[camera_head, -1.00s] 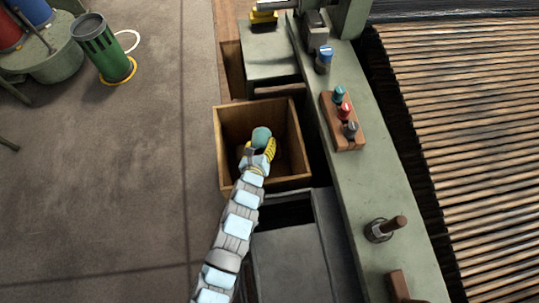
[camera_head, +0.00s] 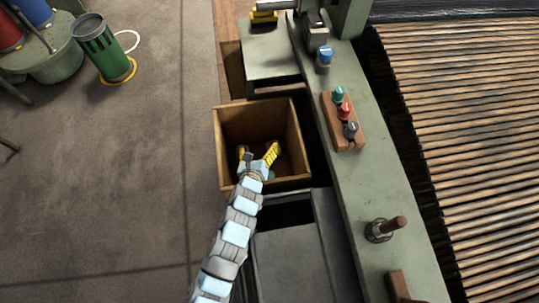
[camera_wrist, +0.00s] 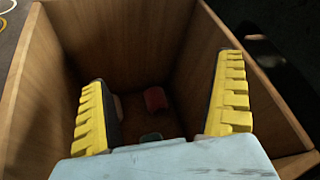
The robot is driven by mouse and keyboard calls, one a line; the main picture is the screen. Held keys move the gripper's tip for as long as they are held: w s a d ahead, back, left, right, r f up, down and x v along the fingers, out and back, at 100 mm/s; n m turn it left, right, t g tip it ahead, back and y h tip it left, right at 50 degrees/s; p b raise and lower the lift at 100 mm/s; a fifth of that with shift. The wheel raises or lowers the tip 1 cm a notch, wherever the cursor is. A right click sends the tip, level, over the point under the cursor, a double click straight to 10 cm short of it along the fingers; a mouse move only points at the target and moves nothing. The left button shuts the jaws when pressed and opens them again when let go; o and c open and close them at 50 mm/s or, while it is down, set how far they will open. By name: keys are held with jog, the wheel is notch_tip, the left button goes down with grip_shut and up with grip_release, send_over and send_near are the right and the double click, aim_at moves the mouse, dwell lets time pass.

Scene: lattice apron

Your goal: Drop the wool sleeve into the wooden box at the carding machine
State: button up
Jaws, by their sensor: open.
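The wooden box (camera_head: 290,183) stands open-topped beside the green machine frame in the head view. Its brown walls (camera_wrist: 110,40) fill much of the wrist view. My gripper (camera_head: 257,153) is over the box opening, its yellow-padded fingers spread wide and empty. A teal piece, which looks like the wool sleeve (camera_wrist: 150,137), lies low in the box between the fingers in the wrist view, partly hidden by my gripper. A dark red piece (camera_wrist: 156,98) lies on the box floor beyond it.
The machine's green beam (camera_head: 378,190) with a wooden knob block (camera_head: 343,122) runs just right of the box. A slatted apron (camera_head: 470,150) lies beyond. A green bin (camera_head: 103,50) stands at upper left. The floor left of the box is clear.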

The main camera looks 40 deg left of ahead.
jog(key=v, duration=1)
jog(key=shift+r, duration=0.15)
dwell(0.4)
